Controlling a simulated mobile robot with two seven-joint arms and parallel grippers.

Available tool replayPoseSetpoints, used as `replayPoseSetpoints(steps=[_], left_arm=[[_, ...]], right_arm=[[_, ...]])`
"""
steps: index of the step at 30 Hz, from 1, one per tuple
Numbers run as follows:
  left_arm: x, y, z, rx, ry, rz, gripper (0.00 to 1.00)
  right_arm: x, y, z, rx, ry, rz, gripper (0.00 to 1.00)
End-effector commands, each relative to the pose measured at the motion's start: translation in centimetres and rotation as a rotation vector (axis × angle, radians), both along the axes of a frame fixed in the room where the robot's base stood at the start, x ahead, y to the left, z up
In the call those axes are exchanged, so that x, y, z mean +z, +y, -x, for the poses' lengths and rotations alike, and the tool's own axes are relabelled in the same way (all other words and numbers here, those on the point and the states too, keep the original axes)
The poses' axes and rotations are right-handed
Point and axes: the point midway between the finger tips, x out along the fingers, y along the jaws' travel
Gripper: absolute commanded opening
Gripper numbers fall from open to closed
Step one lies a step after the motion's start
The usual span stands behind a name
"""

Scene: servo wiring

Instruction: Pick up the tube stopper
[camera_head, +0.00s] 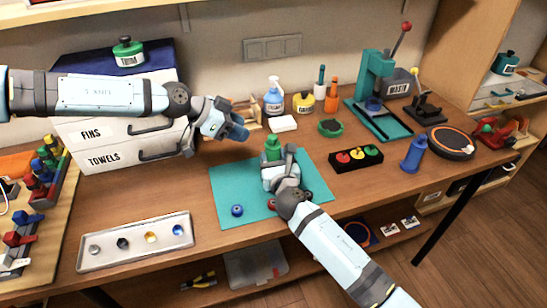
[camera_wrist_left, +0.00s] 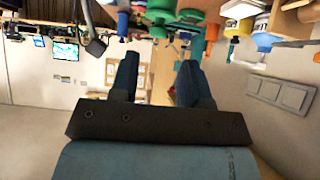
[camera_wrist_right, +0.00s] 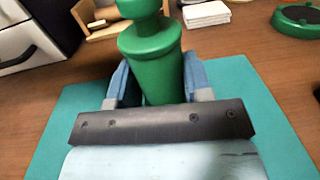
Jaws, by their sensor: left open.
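A green tapered piece with a round knob on top, which looks like the tube stopper (camera_head: 273,150), is upright at the teal mat (camera_head: 235,180); its lower end is hidden behind my right gripper. My right gripper (camera_head: 281,165) is at it, with one finger on each side of the green body (camera_wrist_right: 158,75) in the right wrist view. I cannot tell whether the fingers press on it or only stand beside it. My left gripper (camera_head: 235,125) is open and empty above the back of the table, left of the stopper; its fingers show in the left wrist view (camera_wrist_left: 158,75).
A small blue round part (camera_head: 237,210) lies on the mat. A metal tray (camera_head: 140,258) is front left, a black block with coloured discs (camera_head: 356,158) and a blue cylinder (camera_head: 413,154) are right. Drawers (camera_head: 110,145) stand back left. Bottles (camera_head: 274,97) line the back.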

Motion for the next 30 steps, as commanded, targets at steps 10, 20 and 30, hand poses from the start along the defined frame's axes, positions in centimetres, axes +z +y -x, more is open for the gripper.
replayPoseSetpoints(steps=[10,20,30], left_arm=[[0.1,-0.2,0.0,-0.021,-0.017,-0.007,0.72],[1.3,-3.5,1.0,-0.529,-0.431,-0.182,0.75],[3.2,-6.0,1.2,-1.260,-1.038,-0.395,0.75]], right_arm=[[0.0,0.0,0.0,0.000,0.000,0.000,0.20],[0.0,0.0,0.0,0.000,0.000,0.000,0.20],[0.0,0.0,0.0,-0.001,0.001,0.000,0.20]])
